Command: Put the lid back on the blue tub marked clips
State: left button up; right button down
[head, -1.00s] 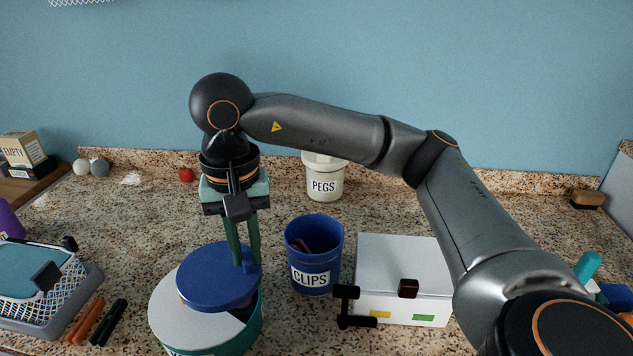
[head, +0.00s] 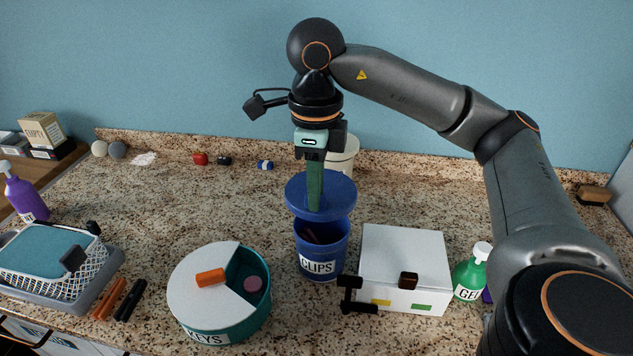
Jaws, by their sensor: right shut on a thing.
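The blue tub marked CLIPS (head: 322,260) stands upright on the speckled counter, with its mouth partly uncovered and dark reddish contents showing inside. My right gripper (head: 314,205) is shut on the round blue lid (head: 338,203). The lid appears above the tub and overlaps its far rim in the picture. The near part of the mouth shows below the lid, so the two look apart. The fingers hide the middle of the lid. My left gripper is not in view.
Left of the tub is a teal KEYS tub (head: 260,311) with a partly open white top. A white box (head: 405,262) with black handles stands close on the right. A cream tub (head: 344,156) stands behind. A basket (head: 50,262) and green GEL bottle (head: 470,277) sit farther out.

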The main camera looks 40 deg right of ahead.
jog(key=shift+f, duration=0.2)
notch_tip(320, 180, down, 6)
jog(key=b, duration=0.5)
dwell(0.4)
jog(key=shift+f+b, duration=0.2)
jog(key=shift+b, duration=0.2)
dwell(1.5)
jog(key=shift+c, duration=1.3)
grip_release()
jog(key=shift+r, duration=0.1)
